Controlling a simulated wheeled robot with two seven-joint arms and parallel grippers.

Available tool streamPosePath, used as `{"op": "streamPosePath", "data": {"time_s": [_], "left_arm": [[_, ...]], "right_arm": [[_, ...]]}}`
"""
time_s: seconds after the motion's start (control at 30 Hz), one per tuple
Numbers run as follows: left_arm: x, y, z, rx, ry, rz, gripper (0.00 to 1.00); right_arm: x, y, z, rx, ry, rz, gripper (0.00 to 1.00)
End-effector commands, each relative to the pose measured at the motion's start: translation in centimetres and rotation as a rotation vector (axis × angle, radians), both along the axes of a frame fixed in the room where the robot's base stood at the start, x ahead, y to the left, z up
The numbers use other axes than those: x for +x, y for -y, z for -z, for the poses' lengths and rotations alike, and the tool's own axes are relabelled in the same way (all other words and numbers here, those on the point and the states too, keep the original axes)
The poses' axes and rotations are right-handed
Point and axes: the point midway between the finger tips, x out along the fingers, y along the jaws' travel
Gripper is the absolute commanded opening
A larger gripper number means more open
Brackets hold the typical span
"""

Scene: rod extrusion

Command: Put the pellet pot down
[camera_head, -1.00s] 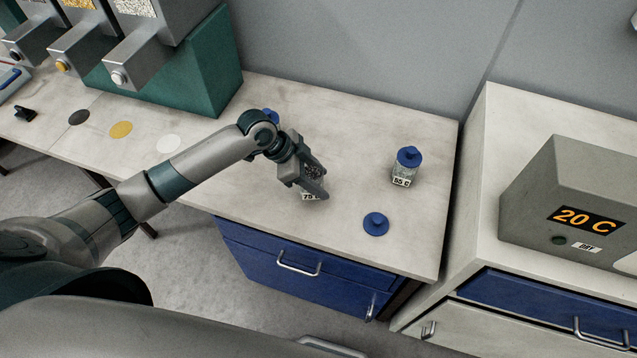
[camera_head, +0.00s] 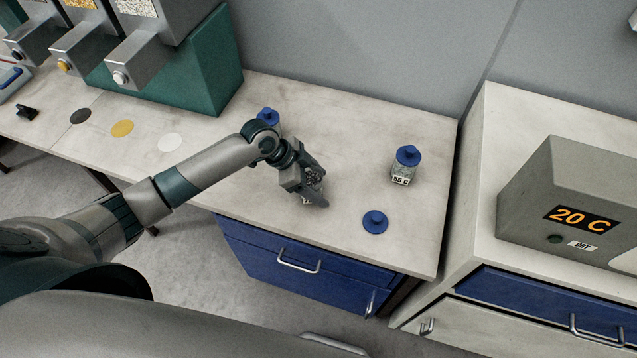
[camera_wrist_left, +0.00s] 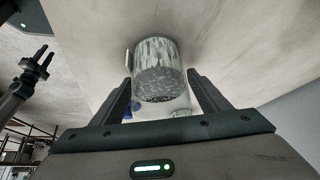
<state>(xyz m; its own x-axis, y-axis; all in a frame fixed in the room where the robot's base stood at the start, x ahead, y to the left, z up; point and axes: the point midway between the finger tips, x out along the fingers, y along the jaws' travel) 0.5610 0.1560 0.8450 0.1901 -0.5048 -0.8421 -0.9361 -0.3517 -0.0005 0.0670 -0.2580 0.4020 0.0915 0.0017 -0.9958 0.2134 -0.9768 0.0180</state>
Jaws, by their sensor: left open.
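The pellet pot (camera_wrist_left: 158,70) is a clear jar with greyish pellets and no lid on it. In the left wrist view it is between the two fingers of my left gripper (camera_wrist_left: 160,82), which is open, with a gap visible at the right finger. In the head view my left gripper (camera_head: 314,196) is low over the middle of the bench, and the pot (camera_head: 314,177) is mostly hidden by it. A loose blue lid (camera_head: 375,221) lies on the bench to the right. Whether the pot's base rests on the bench is hidden.
A blue-lidded pot labelled 55 C (camera_head: 405,165) stands to the right. Another blue-lidded pot (camera_head: 268,117) is partly hidden behind my left wrist. A grey box reading 20 C (camera_head: 575,205) stands on the right cabinet. Bench surface (camera_head: 350,125) behind the gripper is clear.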

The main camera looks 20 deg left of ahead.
Motion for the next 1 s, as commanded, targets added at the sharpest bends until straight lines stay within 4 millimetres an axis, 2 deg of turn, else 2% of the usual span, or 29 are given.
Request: {"op": "streamPosePath", "data": {"time_s": [0.2,0.37,0.8,1.0], "left_arm": [[0.0,-0.2,-0.5,0.0,0.001,-0.001,0.69],[-0.3,-1.1,-1.7,0.001,0.003,0.0,0.69],[-1.7,-4.8,-8.0,0.001,0.003,0.001,0.69],[-2.1,-5.8,-9.8,0.0,0.002,0.0,0.69]], "right_arm": [[0.0,0.0,0.1,0.0,0.0,0.0,0.31],[0.0,0.0,0.6,0.0,0.0,0.0,0.31],[0.0,-0.3,2.6,0.003,0.0,0.001,0.31],[0.0,-0.4,3.1,0.004,0.0,0.002,0.31]]}}
